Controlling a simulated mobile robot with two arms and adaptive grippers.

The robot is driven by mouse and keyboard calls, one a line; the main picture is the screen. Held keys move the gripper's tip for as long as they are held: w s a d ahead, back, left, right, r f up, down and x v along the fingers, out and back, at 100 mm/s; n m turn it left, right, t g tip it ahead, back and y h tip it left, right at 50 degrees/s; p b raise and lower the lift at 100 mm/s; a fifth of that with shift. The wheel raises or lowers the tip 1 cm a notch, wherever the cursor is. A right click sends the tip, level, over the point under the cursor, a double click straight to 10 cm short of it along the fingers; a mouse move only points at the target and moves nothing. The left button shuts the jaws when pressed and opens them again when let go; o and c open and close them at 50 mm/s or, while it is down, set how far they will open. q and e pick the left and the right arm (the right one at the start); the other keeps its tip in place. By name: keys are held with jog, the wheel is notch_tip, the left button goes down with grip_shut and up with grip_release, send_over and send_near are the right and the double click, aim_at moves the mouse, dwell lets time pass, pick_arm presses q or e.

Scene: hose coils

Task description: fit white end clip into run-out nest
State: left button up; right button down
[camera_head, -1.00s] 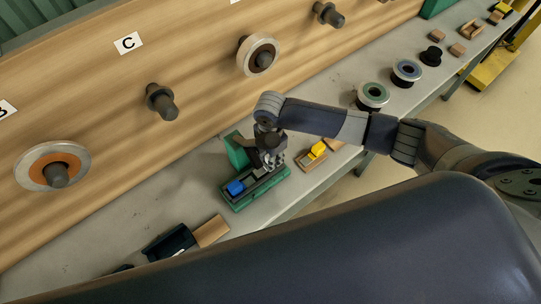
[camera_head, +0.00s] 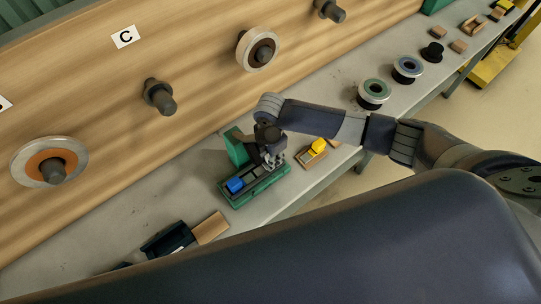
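My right arm comes in from the right, and its gripper (camera_head: 270,162) points down over a green fixture (camera_head: 230,196) on the grey bench. The fingertips are small and partly hidden by the gripper's own body, so their opening cannot be made out. The fixture holds a blue block (camera_head: 235,185) at its near left end, with dark and grey parts between the block and the gripper. A green upright piece (camera_head: 236,149) stands behind it. I cannot make out the white end clip, and I cannot single out the run-out nest. My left gripper is not in view.
A yellow piece on a wooden block (camera_head: 312,158) sits right of the fixture. A dark tray (camera_head: 168,241) and wooden block (camera_head: 211,228) lie front left. Spools (camera_head: 373,93) stand farther along the bench (camera_head: 196,182). Pegs, some with reels (camera_head: 258,48), project from the wooden board behind.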

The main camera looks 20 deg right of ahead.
dwell(0.3)
jog(key=c, duration=1.2)
grip_release()
jog(key=shift+c, duration=0.2)
jog(key=shift+o, duration=0.6)
jog(key=shift+o, duration=0.6)
jog(key=shift+r, duration=0.2)
jog(key=shift+r+p, duration=0.95)
jog(key=shift+p, duration=0.25)
jog(key=shift+r+p, duration=0.3)
jog(key=shift+r, duration=0.05)
jog(key=shift+r+p, duration=0.6)
jog(key=shift+r, duration=0.15)
